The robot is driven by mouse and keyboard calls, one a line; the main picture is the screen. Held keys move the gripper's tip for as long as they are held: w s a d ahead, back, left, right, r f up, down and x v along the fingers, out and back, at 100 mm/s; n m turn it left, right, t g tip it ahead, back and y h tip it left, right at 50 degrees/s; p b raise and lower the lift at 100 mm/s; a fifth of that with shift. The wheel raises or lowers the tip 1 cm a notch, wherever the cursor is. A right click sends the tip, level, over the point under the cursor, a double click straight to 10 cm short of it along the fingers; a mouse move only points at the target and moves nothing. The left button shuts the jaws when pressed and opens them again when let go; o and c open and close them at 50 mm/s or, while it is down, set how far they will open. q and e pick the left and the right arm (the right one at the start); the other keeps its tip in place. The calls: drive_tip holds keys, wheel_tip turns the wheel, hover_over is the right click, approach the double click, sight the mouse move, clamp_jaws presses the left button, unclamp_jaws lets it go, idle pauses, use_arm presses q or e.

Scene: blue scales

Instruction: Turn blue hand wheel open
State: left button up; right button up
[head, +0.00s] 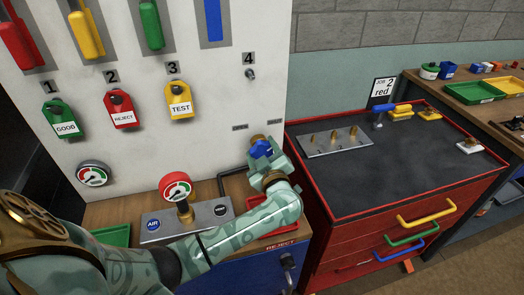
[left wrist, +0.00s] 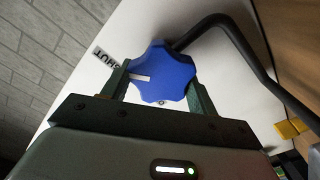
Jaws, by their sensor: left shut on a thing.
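The blue hand wheel (left wrist: 165,72) is a lobed knob with a white pointer mark, seen in the left wrist view. The mark points left, near the SHUT label (left wrist: 107,58). My left gripper (left wrist: 162,95) is shut on the wheel, one finger on each side of it. In the head view the wheel (head: 261,150) is at the lower right of the white panel, partly covered by my left gripper (head: 263,157). The OPEN label (head: 240,127) is above and left of the wheel. My right gripper is not in view.
A black bent pipe (left wrist: 238,50) runs close beside the wheel. A pressure gauge (head: 176,187) stands on a grey block (head: 160,226) near my left forearm. A red tool cabinet (head: 352,230) stands to the right. Tags hang on the panel (head: 215,95).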

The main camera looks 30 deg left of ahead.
use_arm(q)
drive_tip(key=shift+f+n, duration=0.1)
drive_tip(key=shift+n, duration=0.9)
drive_tip(key=n, duration=0.2)
drive_tip(key=shift+s+f+n+p, duration=0.1)
drive_tip(key=shift+n+p, duration=0.3)
drive_tip(key=n, duration=0.2)
drive_tip(key=shift+f+n, duration=0.1)
drive_tip(key=shift+n, duration=0.2)
drive_tip(key=n, duration=0.3)
drive_tip(key=shift+f+n+b, duration=0.15)
drive_tip(key=shift+n+b, duration=0.15)
drive_tip(key=n+b, duration=0.1)
drive_tip(key=n, duration=0.2)
drive_tip(key=shift+f+n, duration=0.15)
drive_tip(key=shift+n, duration=0.15)
drive_tip(key=n+b, duration=0.1)
drive_tip(key=n, duration=0.1)
drive_tip(key=shift+f+n, duration=0.15)
drive_tip(key=shift+n, duration=0.25)
drive_tip(key=n+b, duration=0.1)
drive_tip(key=n, duration=0.3)
drive_tip(key=shift+f+b, duration=0.1)
drive_tip(key=shift+b, duration=0.3)
drive_tip(key=shift+n+b, duration=0.35)
drive_tip(key=shift+n, duration=0.45)
